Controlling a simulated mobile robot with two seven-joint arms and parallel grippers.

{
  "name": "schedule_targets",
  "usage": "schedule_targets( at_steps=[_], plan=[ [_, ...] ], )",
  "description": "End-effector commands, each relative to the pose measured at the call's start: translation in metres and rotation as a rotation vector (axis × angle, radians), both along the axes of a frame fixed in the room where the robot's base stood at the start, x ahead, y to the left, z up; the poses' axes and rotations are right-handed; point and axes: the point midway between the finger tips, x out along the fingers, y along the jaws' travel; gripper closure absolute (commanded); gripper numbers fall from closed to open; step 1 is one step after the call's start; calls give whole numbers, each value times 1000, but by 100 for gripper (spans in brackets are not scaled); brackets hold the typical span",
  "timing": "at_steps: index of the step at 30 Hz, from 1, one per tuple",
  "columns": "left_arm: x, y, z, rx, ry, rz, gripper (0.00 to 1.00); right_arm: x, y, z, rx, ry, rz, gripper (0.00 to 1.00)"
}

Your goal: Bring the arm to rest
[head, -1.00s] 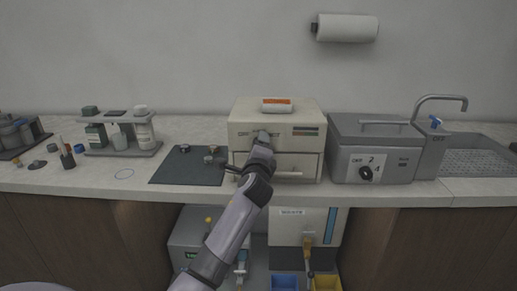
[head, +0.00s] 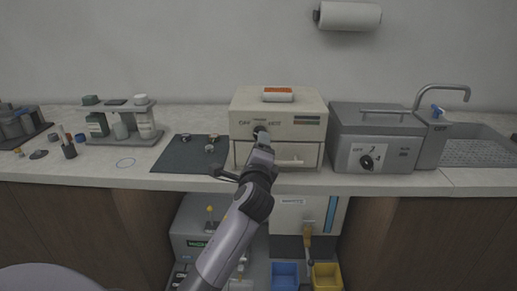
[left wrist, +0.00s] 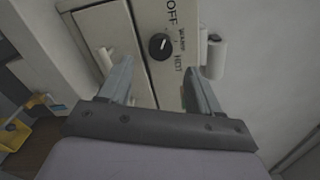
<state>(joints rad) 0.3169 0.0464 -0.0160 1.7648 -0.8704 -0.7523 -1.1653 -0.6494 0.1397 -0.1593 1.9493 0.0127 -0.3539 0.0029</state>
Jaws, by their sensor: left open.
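My left arm reaches up from the bottom of the head view to the front of a cream box-shaped unit (head: 278,106). Its gripper (head: 261,136) is in front of the unit's control panel and partly hides it. In the left wrist view, the open, empty gripper (left wrist: 160,84) has one finger on each side of the picture. Beyond and between the fingers is a black dial (left wrist: 160,46) with a white mark, beside the labels OFF and HOT and a smaller word. The fingers appear apart from the dial. My right gripper is not in view.
Left of the cream unit lie a dark mat (head: 180,156) with small round pieces and a bottle rack (head: 118,138). Right are a grey machine (head: 375,140) and a sink (head: 480,152). Blue (head: 285,276) and yellow (head: 326,277) bins stand below the counter.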

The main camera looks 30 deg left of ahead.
Motion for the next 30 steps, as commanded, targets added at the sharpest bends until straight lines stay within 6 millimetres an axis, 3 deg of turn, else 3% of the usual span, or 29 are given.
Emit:
schedule_targets(
  at_steps=[10,14,17,20,24,30],
  plan=[
    [0,0,0,-2,-1,-1,37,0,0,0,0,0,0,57],
    [-4,-6,-18,-56,4,-31,37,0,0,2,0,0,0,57],
    [-17,-19,-54,-185,10,-89,37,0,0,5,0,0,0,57],
    [-40,-39,-102,-391,23,-155,37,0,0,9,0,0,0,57],
    [-86,-70,-165,-730,46,-205,37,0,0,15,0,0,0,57],
    [-170,-112,-233,-1241,85,-158,37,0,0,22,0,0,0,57]
  ],
)
